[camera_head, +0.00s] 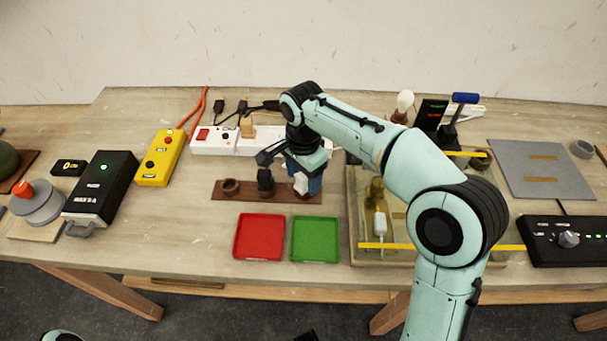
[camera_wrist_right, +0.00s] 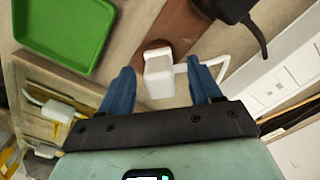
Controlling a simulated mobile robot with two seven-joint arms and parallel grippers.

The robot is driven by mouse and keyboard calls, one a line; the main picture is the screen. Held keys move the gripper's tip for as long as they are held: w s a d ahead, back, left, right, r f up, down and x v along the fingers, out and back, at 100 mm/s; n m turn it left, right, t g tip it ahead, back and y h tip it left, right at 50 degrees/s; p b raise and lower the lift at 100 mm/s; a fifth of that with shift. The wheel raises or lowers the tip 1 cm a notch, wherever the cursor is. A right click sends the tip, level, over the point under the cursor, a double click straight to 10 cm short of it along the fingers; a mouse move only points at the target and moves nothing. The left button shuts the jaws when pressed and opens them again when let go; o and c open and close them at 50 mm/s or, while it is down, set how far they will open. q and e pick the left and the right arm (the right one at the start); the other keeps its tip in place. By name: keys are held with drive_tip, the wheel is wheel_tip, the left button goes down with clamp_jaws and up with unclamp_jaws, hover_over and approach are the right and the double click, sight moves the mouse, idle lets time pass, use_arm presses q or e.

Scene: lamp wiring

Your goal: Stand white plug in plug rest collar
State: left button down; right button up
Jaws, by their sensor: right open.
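The white plug (camera_head: 301,183) is at the right end of the brown plug rest strip (camera_head: 246,196). In the right wrist view the white plug (camera_wrist_right: 158,78) appears at a brown round collar (camera_wrist_right: 157,46), which it partly hides; how deep it sits cannot be told. My right gripper (camera_head: 298,178) is over that end of the strip. Its blue fingers are open, one on each side of the plug in the wrist view (camera_wrist_right: 159,70), with gaps visible. A white piece sticks out from the plug towards one finger. My left gripper is not in view.
An empty collar (camera_head: 229,186) and a black plug (camera_head: 265,180) share the strip. Red (camera_head: 259,237) and green (camera_head: 315,239) trays lie in front. A white power strip (camera_head: 216,140) is behind. A shallow bin (camera_head: 354,225) stands to the right, below my right arm.

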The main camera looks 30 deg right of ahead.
wheel_tip(320, 180, up, 13)
drive_tip(key=p, duration=0.3)
drive_tip(key=shift+r+p, duration=0.2)
drive_tip(key=shift+p, duration=0.2)
